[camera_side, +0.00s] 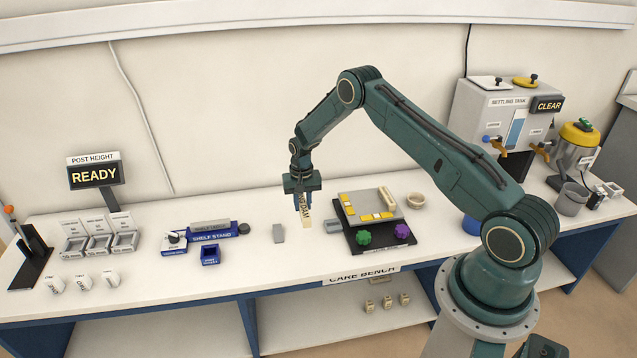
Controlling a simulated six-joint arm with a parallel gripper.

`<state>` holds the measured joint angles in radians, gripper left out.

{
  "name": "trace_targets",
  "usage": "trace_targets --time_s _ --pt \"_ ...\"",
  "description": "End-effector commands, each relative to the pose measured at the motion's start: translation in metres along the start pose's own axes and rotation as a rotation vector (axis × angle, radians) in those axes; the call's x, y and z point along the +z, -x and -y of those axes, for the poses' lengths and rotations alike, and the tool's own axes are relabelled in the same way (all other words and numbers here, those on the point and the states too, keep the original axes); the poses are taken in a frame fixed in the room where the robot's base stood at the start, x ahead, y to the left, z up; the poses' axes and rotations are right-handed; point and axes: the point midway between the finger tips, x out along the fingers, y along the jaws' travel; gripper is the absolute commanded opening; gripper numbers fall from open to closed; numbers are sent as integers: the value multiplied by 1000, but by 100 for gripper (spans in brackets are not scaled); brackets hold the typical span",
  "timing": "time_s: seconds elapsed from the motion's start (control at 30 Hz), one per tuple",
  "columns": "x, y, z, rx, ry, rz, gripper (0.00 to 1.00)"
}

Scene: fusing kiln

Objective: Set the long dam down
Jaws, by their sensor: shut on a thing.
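The long dam (306,218) is a pale bar with dark lettering that ends in "DAM". My gripper (303,197) points down and is shut on its upper part, so the dam hangs roughly upright. Its lower end is close to the bench top, just left of the grey plate (350,201); I cannot tell whether it touches the bench. The plate rests on a black base (358,250) and carries yellow and white pieces. A cream bar (388,198) lies along the plate's right side.
Green (363,238) and purple (402,231) knobs stand at the base's front. A small grey block (279,233) stands left of the dam. The blue shelf stand (212,236) is further left. A round cream dish (415,200) sits right of the plate.

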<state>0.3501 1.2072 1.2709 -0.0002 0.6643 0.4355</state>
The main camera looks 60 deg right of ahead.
Motion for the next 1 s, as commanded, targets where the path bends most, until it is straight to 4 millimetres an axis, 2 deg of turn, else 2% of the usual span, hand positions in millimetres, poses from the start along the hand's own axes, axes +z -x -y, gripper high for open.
trace_targets --time_s 0.1,0.3,0.67,1.0 --pt "0 -23 0 1 0 1 0" --pt "0 -50 0 0 0 -1 0" --pt "0 -59 0 0 0 -1 0" --pt "0 -90 0 0 0 0 0"
